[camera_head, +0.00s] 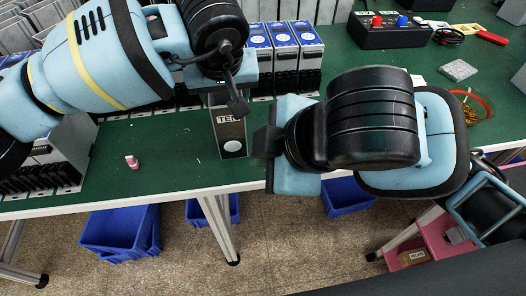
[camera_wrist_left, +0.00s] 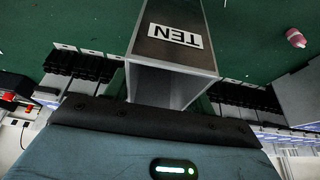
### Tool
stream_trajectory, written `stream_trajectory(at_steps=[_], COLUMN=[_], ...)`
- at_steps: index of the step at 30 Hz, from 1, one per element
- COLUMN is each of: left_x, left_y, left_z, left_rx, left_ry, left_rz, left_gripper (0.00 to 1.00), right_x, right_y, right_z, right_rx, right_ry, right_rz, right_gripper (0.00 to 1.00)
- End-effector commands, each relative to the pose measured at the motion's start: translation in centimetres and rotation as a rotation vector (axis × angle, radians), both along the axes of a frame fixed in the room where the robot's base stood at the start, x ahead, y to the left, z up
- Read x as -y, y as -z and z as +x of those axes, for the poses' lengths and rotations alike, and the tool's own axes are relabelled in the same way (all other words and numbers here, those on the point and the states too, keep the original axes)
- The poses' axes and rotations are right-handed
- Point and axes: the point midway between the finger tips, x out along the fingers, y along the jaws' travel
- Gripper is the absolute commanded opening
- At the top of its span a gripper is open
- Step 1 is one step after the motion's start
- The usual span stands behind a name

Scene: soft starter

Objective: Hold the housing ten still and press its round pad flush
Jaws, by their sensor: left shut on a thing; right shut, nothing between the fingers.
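The housing ten (camera_head: 229,124) is a grey box with a dark face and a "TEN" label, near the table's front edge. It also shows in the left wrist view (camera_wrist_left: 174,57). Its round pad (camera_head: 232,146) is a pale disc low on the dark face; I cannot tell how far it stands out. My left gripper (camera_head: 232,98) is shut on the housing at its far part, which the wrist partly hides. My right gripper (camera_head: 262,142) is shut and empty, just right of the housing and near the pad's height in the picture; I cannot tell whether it touches.
Several similar housings (camera_head: 284,50) stand in a row behind. A small pink-and-white piece (camera_head: 132,162) lies on the green table (camera_head: 170,150) to the left. A black control box (camera_head: 390,32) with red and blue knobs stands at the back right. Blue bins (camera_head: 120,230) are below the table.

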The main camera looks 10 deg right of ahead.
Motion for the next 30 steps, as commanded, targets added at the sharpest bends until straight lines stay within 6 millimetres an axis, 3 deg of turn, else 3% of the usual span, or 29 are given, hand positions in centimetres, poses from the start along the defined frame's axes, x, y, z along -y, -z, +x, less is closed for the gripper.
stream_trajectory(at_steps=[3, 4, 9, 20, 23, 30], left_x=[-0.1, -0.1, -0.1, 0.0, 0.0, -0.1], left_y=[0.2, 0.2, 0.1, -0.3, -1.2, -5.4], left_z=[0.1, 0.1, 0.1, -0.1, -0.4, -2.1], left_rx=[0.0, 0.0, 0.0, 0.001, 0.003, 0.005], left_ry=[-0.002, -0.002, -0.002, 0.0, -0.001, -0.001], left_rz=[0.003, 0.003, 0.002, 0.001, 0.001, 0.001], left_gripper=[0.08, 0.56, 0.78, 0.8, 0.8, 0.8], right_x=[0.0, 0.0, 0.0, 0.0, 0.0, 0.0], right_y=[0.0, 0.0, 0.0, 0.0, 0.0, 0.0], right_z=[0.0, 0.0, 0.0, 0.0, 0.0, 0.0], right_rx=[-0.001, -0.001, -0.001, -0.001, -0.001, -0.001], right_ry=[0.0, 0.0, 0.0, 0.0, 0.0, 0.0], right_rz=[0.0, 0.0, 0.0, 0.0, 0.0, 0.0], right_gripper=[0.0, 0.0, 0.0, 0.0, 0.0, 0.0])
